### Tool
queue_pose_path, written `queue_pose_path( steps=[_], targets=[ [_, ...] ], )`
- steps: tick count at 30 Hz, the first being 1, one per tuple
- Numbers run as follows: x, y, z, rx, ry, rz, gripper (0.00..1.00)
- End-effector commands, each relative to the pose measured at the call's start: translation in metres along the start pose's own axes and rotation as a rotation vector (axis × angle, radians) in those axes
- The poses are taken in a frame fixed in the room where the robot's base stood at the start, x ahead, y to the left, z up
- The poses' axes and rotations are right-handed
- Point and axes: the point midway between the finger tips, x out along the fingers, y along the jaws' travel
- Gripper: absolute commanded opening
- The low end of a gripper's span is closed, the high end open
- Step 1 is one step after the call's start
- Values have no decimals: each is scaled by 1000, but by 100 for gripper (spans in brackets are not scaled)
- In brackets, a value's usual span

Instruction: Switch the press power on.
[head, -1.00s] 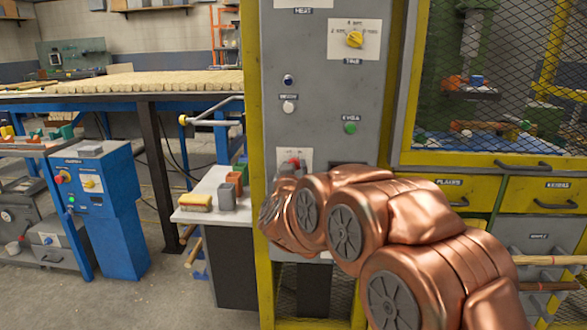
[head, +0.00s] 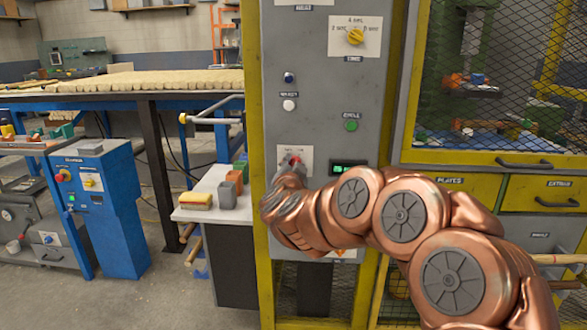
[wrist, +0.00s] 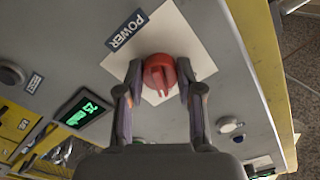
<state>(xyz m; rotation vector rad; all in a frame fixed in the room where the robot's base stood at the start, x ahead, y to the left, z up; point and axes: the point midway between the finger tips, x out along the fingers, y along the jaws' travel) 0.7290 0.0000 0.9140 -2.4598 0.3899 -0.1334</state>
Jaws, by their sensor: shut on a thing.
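The press power switch is a red rotary knob (wrist: 159,75) on a white plate (wrist: 184,38) under a dark label reading POWER (wrist: 127,29) in the wrist view. My gripper (wrist: 160,88) has a finger on each side of the knob and is shut on it. In the head view the knob (head: 295,160) shows small at the lower left of the grey press panel (head: 322,115), with my gripper (head: 293,169) just at it. My arm hides the lower part of the panel.
A lit green display (head: 349,169) sits right of the knob. Above are a green button (head: 351,125), a white button (head: 289,105) and a yellow selector (head: 355,36). A white side table (head: 205,213) with small blocks stands to the left.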

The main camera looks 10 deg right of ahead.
Motion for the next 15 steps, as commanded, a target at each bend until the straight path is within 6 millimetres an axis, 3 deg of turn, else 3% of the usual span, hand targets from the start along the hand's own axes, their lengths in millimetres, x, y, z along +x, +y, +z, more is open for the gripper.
queue_pose_path(
  steps=[15],
  targets=[
    [0, 0, 0, 109, -1, 1, 2]
  ],
)
